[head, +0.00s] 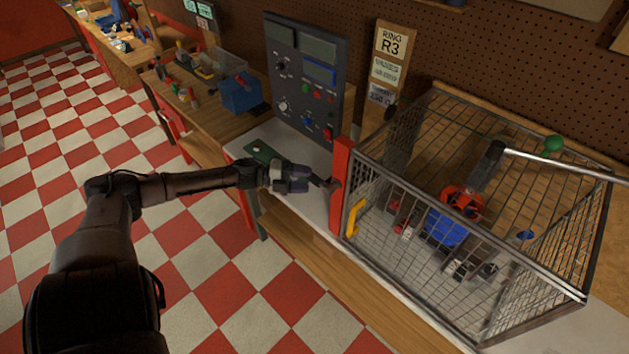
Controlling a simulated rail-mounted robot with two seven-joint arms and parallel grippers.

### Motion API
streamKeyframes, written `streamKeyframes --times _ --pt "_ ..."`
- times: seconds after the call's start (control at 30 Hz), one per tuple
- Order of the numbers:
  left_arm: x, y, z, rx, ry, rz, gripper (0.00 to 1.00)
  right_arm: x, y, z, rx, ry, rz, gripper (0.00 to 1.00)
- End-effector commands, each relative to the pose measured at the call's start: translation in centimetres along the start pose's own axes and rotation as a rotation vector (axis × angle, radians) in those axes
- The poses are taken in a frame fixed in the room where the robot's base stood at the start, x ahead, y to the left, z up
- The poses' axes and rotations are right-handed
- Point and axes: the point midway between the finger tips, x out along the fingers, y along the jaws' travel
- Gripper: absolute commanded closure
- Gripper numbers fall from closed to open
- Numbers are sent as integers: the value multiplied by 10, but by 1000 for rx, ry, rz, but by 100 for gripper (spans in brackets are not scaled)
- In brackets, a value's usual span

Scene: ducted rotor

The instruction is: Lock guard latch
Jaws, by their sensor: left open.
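The wire-mesh guard cage (460,268) stands on the bench at the right, with a red post (341,186) at its left corner. A yellow handle (355,218) is on the cage's front mesh beside the post. A small dark piece (329,184), which may be the latch, sticks out from the post's left side; its exact position is hard to tell. My left gripper (307,179) is open and empty just left of this piece, and contact cannot be judged. My right gripper is not in view.
A dark control panel (306,75) stands behind my left gripper, and a green plate (262,151) lies beside it. Inside the cage are a red and blue rotor assembly (447,229).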

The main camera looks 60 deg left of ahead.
Motion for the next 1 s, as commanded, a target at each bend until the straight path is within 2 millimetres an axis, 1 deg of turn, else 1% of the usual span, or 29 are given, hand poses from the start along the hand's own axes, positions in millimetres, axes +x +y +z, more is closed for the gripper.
streamKeyframes --times 0.03,0.2,0.4,0.87,1.0 --pt "7 -1 0 2 1 -3 45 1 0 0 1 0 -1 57" --pt "22 -1 0 1 0 -2 45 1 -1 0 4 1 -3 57" --pt "32 0 0 1 1 0 45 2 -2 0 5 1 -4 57" --pt "36 0 0 1 0 1 45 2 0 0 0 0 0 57" --pt "36 0 0 1 0 1 58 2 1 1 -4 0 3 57"
